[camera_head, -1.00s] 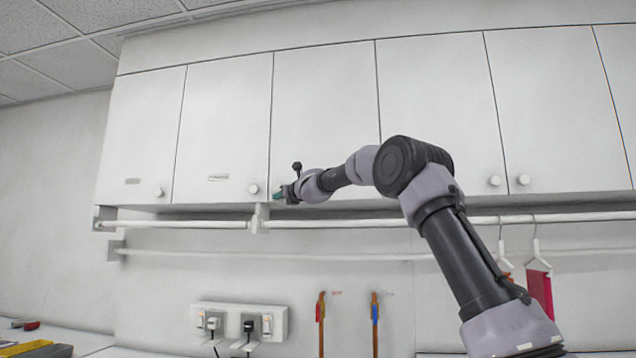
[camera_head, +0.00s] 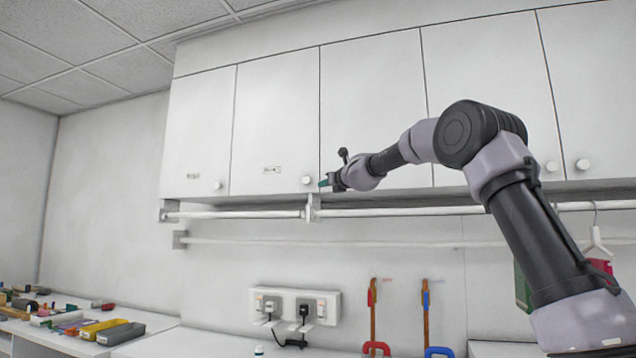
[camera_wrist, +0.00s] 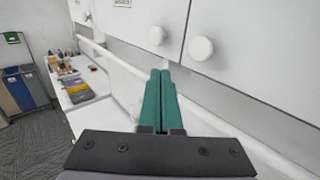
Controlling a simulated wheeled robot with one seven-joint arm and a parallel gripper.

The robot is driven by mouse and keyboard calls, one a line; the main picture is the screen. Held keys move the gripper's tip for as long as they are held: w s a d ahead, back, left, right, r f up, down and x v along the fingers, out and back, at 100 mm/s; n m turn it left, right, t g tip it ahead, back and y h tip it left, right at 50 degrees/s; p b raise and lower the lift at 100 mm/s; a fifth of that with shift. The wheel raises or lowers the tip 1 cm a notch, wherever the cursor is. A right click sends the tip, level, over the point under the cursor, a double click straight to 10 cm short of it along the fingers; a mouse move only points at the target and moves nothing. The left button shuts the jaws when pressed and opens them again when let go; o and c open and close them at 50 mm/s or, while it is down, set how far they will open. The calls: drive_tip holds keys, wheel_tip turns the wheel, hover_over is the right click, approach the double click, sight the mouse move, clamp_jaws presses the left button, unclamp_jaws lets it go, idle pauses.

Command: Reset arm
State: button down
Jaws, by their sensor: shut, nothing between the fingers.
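My arm rises from the lower right of the head view and reaches left in front of the white wall cabinets (camera_head: 275,120). My gripper (camera_head: 325,183) is at its end, close to the lower edge of the cabinet doors and just right of a round knob (camera_head: 308,180). In the wrist view, its two green fingers (camera_wrist: 160,85) lie side by side, shut with nothing between them. I cannot tell whether the gripper touches a door.
A white rail (camera_head: 420,212) runs under the cabinets, with a hanger (camera_head: 597,243) at right. Below are a socket panel (camera_head: 295,303) and two hanging tools with red and blue handles. A counter (camera_head: 60,345) with several small objects is at lower left. Bins (camera_wrist: 25,90) stand on the floor.

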drive_tip(key=s+d+f+n+g, duration=0.2)
drive_tip(key=s+d+n, duration=0.2)
drive_tip(key=s+n, duration=0.65)
drive_tip(key=s+d+f+n+g, duration=0.2)
drive_tip(key=s+d+n, duration=0.25)
drive_tip(key=s, duration=1.15)
drive_tip(key=s+d+f+n+g+h, duration=0.2)
drive_tip(key=s+d+f+n, duration=0.3)
drive_tip(key=s+f, duration=0.6)
drive_tip(key=s+d+f+n+g+h, duration=0.2)
drive_tip(key=s+d+f+n+h, duration=0.2)
drive_tip(key=s+d+f, duration=0.6)
drive_tip(key=s+f+n, duration=0.1)
drive_tip(key=s+n, duration=0.1)
drive_tip(key=s, duration=0.1)
drive_tip(key=shift+s+d+f+g, duration=0.2)
drive_tip(key=shift+s+f+g, duration=0.1)
drive_tip(key=shift+f+g, duration=0.1)
